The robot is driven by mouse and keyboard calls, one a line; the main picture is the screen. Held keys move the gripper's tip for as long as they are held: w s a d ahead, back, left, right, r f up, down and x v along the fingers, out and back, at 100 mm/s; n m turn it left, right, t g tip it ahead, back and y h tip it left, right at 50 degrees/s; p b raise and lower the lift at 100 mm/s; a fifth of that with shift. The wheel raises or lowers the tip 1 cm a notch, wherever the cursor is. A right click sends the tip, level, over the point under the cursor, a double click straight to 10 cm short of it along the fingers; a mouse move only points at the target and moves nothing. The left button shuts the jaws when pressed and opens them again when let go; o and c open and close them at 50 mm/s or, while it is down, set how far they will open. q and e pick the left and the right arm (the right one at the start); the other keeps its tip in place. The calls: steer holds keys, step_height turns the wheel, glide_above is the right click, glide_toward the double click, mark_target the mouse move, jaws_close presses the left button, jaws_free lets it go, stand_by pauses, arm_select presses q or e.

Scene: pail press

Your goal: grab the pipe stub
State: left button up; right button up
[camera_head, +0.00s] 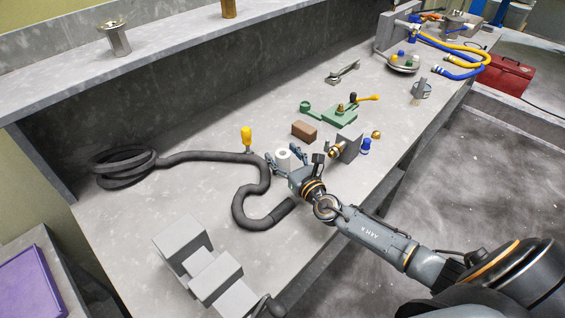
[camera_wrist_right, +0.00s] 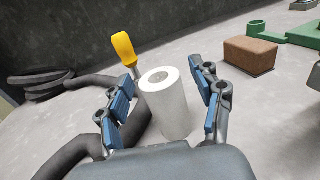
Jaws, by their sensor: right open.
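The pipe stub (camera_head: 283,154) is a short white hollow cylinder standing upright on the grey bench. In the right wrist view the pipe stub (camera_wrist_right: 167,108) shows its round top with a central hole, between the two blue-padded fingers. My right gripper (camera_head: 285,160) is open around it, with a gap visible on both sides in the wrist view (camera_wrist_right: 165,105). The lower end of the stub is partly hidden by the gripper body. My left gripper is not in view.
A black hose (camera_head: 265,178) curls left of the gripper, and a yellow-handled tool (camera_head: 247,138) stands behind it. A brown block (camera_head: 304,131) and green fixture (camera_head: 340,115) sit beyond. A grey bracket (camera_head: 349,147) stands to the right. Grey blocks (camera_head: 183,245) stand near the front.

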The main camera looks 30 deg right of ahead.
steer(key=shift+s, duration=0.15)
steer(key=shift+c, duration=1.1)
steer(key=c, duration=1.1)
